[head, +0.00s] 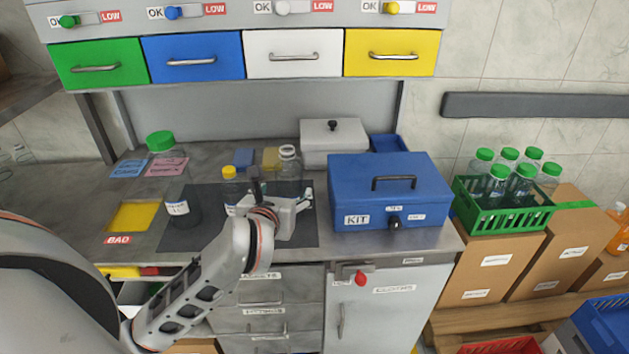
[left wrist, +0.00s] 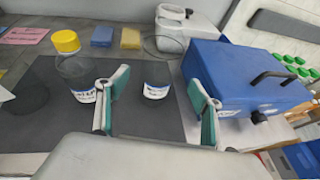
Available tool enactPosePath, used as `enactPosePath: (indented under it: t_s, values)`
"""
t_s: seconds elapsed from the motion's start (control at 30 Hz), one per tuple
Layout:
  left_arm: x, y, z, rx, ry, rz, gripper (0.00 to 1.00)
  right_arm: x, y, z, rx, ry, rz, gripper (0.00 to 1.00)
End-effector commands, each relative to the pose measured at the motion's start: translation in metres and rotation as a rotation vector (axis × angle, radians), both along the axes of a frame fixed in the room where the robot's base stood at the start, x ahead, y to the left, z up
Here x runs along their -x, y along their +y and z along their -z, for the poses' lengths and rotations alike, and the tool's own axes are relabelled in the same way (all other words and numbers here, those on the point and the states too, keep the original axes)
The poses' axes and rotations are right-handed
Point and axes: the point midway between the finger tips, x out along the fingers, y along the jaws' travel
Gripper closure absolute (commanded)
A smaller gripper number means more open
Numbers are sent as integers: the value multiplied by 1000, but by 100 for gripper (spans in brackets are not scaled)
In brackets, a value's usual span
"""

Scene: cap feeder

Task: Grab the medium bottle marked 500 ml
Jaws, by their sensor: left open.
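A clear bottle with a white cap (head: 288,151) stands on the dark mat. In the left wrist view its clear body (left wrist: 157,68) and white label show beyond the gap between my fingers. A clear bottle with a yellow cap (head: 229,172) stands to its left, and its yellow cap (left wrist: 66,41) shows in the left wrist view. A larger clear bottle with a green cap (head: 160,141) stands further left. The label markings are too small to read surely. My left gripper (left wrist: 156,102) is open and empty, in front of the white-capped bottle. My right gripper is not in view.
A blue KIT box (head: 390,190) stands close to the right of the mat (head: 290,233). A grey lidded box (head: 333,142) is behind. A green crate (head: 510,215) of green-capped bottles is at right. Coloured drawers (head: 195,59) hang above the bench.

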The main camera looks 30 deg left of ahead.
Motion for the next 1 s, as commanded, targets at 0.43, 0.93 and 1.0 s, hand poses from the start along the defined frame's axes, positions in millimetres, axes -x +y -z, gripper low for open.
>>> enactPosePath:
  t_s: [0.43,0.93,1.0]
  values:
    - [-30,11,17,17,12,3,34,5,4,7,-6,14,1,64]
    - [-64,27,34,19,10,5,34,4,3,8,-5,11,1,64]
    - [-64,27,34,19,10,5,34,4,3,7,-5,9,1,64]
